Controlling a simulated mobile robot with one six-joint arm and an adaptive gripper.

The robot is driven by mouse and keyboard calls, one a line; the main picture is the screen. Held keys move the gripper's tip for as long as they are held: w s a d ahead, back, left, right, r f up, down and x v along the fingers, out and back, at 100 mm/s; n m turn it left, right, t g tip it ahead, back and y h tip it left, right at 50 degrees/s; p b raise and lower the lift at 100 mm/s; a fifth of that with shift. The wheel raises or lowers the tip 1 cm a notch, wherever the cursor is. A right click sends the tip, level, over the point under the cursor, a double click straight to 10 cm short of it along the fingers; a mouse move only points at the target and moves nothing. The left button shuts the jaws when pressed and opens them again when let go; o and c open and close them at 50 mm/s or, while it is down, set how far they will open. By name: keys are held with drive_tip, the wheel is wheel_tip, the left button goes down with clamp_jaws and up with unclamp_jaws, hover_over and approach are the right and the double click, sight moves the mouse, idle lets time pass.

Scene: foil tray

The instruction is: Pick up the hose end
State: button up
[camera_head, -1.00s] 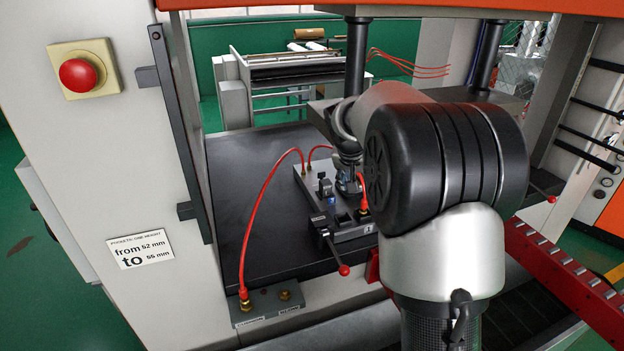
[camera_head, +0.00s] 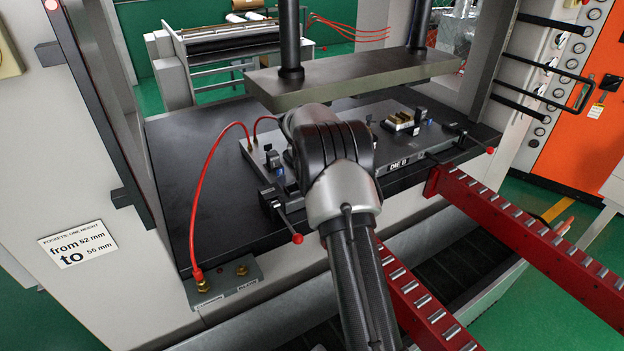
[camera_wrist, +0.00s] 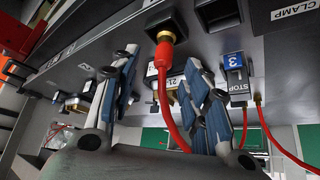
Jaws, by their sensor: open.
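In the wrist view a red hose end (camera_wrist: 163,58) with a brass fitting (camera_wrist: 167,24) stands at a dark socket in the grey die plate (camera_wrist: 105,38). My gripper (camera_wrist: 160,62) is open, with one blue-and-grey finger on each side of the red hose. No clear contact shows between fingers and hose. In the head view my arm hides the gripper and this hose end. Another red hose (camera_head: 199,190) arches from the plate to a brass fitting on the grey connector block (camera_head: 222,288).
In the wrist view a blue STOP block (camera_wrist: 236,75) and two thin red hoses stand right of my gripper. In the head view a thick grey press plate (camera_head: 350,78) hangs above the die. Red roller rails (camera_head: 530,240) lie to the right. The black bed (camera_head: 175,150) is clear at left.

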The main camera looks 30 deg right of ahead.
drive_tip(key=b+x, duration=0.1)
drive_tip(key=x, duration=0.4)
drive_tip(key=shift+w+f, duration=0.3)
drive_tip(key=shift+f, duration=0.05)
drive_tip(key=shift+c, duration=0.5)
clamp_jaws()
